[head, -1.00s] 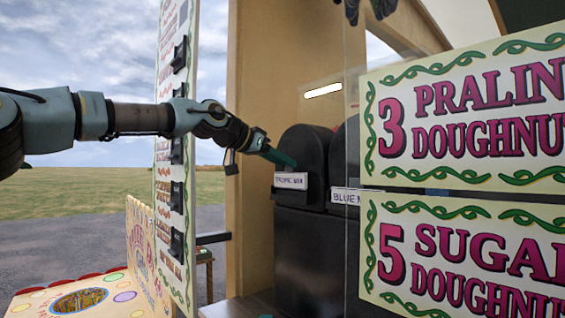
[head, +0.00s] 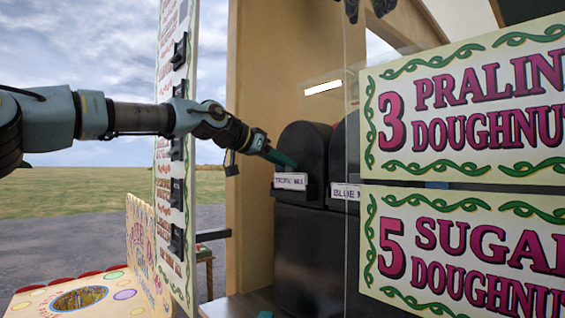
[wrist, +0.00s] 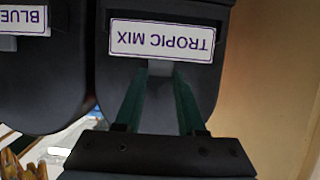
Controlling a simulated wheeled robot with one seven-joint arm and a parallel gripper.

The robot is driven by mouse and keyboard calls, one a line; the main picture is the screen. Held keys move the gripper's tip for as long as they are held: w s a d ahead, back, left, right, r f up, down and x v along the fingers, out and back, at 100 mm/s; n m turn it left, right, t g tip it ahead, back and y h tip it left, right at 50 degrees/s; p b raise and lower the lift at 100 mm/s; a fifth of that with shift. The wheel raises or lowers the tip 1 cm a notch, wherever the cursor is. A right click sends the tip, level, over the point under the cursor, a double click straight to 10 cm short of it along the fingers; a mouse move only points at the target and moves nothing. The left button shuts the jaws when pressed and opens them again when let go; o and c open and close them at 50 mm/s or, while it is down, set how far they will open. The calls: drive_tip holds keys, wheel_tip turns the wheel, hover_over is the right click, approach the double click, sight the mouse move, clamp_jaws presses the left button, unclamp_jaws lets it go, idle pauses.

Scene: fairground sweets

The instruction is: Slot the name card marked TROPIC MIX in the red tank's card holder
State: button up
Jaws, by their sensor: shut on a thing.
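The TROPIC MIX name card (head: 291,181) is white with dark lettering. My gripper (wrist: 160,82), with green fingers, is shut on this tab. In the head view the gripper (head: 288,160) reaches in from the left, just above the card.
A second dark tank with a BLUE card (head: 345,191) stands close on the right. A clear panel with doughnut price signs (head: 465,110) covers the right side. A tall menu board (head: 175,150) stands behind my forearm on the left. A wooden wall lies behind the tanks.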

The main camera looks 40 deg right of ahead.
drive_tip(key=shift+f+b, duration=0.6)
drive_tip(key=shift+f, duration=0.35)
drive_tip(key=o, duration=1.1)
